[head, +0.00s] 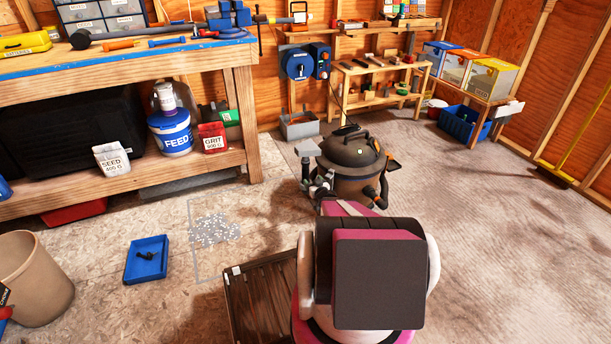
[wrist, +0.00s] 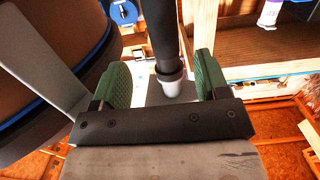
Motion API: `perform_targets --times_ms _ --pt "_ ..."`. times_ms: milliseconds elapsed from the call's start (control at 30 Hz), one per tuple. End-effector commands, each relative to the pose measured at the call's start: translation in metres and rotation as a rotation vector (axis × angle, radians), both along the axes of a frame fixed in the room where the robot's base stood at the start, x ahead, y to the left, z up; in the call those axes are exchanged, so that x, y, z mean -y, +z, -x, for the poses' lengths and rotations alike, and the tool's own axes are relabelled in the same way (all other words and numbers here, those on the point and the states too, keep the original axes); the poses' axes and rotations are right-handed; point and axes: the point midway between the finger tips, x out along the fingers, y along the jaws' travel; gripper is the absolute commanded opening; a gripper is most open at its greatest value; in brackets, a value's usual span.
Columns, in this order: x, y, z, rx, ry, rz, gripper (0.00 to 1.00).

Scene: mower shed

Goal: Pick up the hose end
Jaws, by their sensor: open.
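In the wrist view, my gripper (wrist: 163,66) is open, with one green-padded finger on each side. A dark tube with a pale grey collar, which looks like the hose end (wrist: 169,84), lies between the fingers, with gaps to both pads. The shop vacuum (head: 352,160) stands on the floor in the head view, just beyond my arm. Its rounded drum (wrist: 45,60) fills the left of the wrist view, close to the left finger.
A workbench (head: 240,110) stands at left, with a feed tub (head: 170,132) on its lower shelf. A blue tray (head: 147,260) and white scattered bits (head: 215,231) lie on the floor. A beige bin (head: 35,280) stands at lower left. The floor at right (head: 500,240) is clear.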

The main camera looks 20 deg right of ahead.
Motion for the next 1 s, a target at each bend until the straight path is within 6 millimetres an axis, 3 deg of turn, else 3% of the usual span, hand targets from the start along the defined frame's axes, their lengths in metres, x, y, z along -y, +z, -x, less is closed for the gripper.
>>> perform_targets --times_ms 267,600,867,1000 --pt "0.003 -0.011 0.0 0.067 0.057 -0.018 0.68" --pt "-0.002 -0.011 -0.046 0.067 0.057 -0.017 0.68" --pt "-0.004 -0.009 -0.062 0.067 0.055 -0.017 0.68" --pt "-0.007 -0.008 -0.081 0.067 0.056 -0.017 0.68"
